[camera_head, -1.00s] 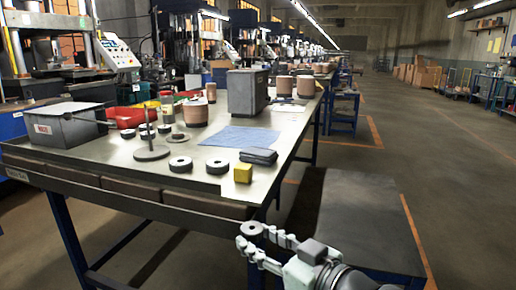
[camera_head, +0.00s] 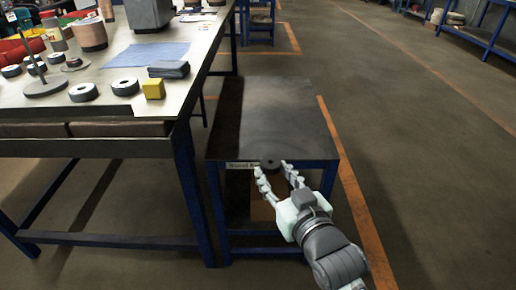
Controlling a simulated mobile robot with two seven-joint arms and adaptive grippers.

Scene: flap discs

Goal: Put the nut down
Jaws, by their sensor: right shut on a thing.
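My right gripper (camera_head: 271,168) comes in from the lower right. Its two fingers are shut on the nut (camera_head: 270,163), a small dark round piece between the fingertips. The nut is at the front edge of the low side table (camera_head: 275,110) in the picture, by a small label on that edge. I cannot tell whether it touches the top or hangs in front of or above it. The left gripper is not in view.
The side table's dark top is bare. The long workbench (camera_head: 135,105) at left holds a yellow cube (camera_head: 153,88), a dark folded item (camera_head: 169,69), a blue cloth (camera_head: 150,54) and several discs. Open floor lies to the right.

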